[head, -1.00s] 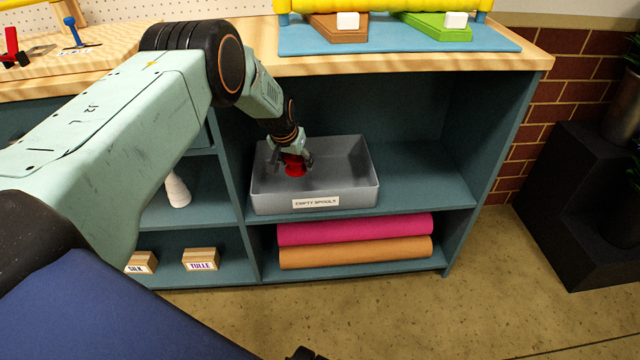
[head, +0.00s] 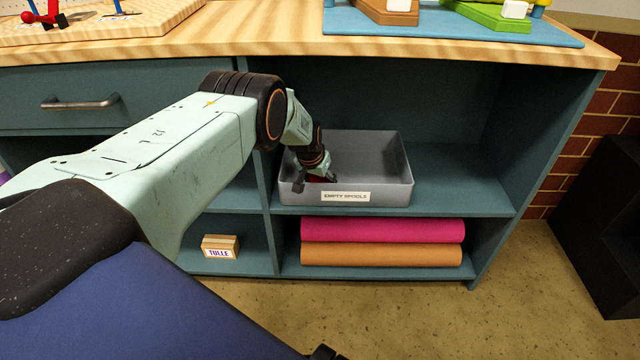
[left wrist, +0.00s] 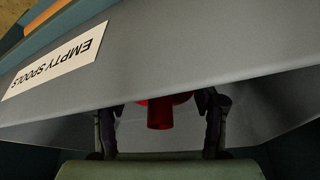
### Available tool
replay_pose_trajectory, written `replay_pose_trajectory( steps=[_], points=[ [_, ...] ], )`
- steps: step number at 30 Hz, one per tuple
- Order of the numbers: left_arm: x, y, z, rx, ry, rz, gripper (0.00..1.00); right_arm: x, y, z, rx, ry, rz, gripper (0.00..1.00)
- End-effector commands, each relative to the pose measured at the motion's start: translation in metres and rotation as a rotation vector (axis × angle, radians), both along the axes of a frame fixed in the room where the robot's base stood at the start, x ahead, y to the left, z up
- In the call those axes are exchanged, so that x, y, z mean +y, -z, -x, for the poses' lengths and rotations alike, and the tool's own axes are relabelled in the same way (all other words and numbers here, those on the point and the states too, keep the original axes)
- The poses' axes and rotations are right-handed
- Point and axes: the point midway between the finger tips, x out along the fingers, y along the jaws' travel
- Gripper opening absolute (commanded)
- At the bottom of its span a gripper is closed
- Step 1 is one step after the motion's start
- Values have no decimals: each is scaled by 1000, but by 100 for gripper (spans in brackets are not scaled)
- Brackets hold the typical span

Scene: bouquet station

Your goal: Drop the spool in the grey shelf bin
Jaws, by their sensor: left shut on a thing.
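The grey bin (head: 398,192), with an "EMPTY SPOOLS" label, sits on the upper open shelf. My left gripper (head: 315,183) is at the bin's front left part, close to its front rim. It is shut on the red spool (head: 320,178), of which only a sliver shows in the head view. In the left wrist view the spool (left wrist: 160,114) sits between the two fingers, next to the edge of the bin's front wall (left wrist: 190,70). How low it hangs in the bin I cannot tell. My right gripper is not in view.
A pink roll (head: 385,230) and an orange roll (head: 385,255) lie on the shelf below. A "TULLE" block (head: 220,246) stands in the left compartment. The wooden counter (head: 300,38) overhangs the shelf. Shelf space right of the bin (head: 460,192) is clear.

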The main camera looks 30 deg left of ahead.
Motion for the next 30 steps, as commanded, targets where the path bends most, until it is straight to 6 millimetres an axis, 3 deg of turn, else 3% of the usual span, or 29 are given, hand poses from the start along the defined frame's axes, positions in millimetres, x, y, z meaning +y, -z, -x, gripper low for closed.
replay_pose_trajectory(
  steps=[11,12,20,30],
  points=[
    [0,3,-2,-1,0,0,16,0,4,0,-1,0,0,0],
    [0,3,-1,0,0,0,60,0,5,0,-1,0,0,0],
    [0,2,-1,-1,0,0,82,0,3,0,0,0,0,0],
    [0,1,-1,-1,0,0,82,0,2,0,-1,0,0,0]
  ],
)
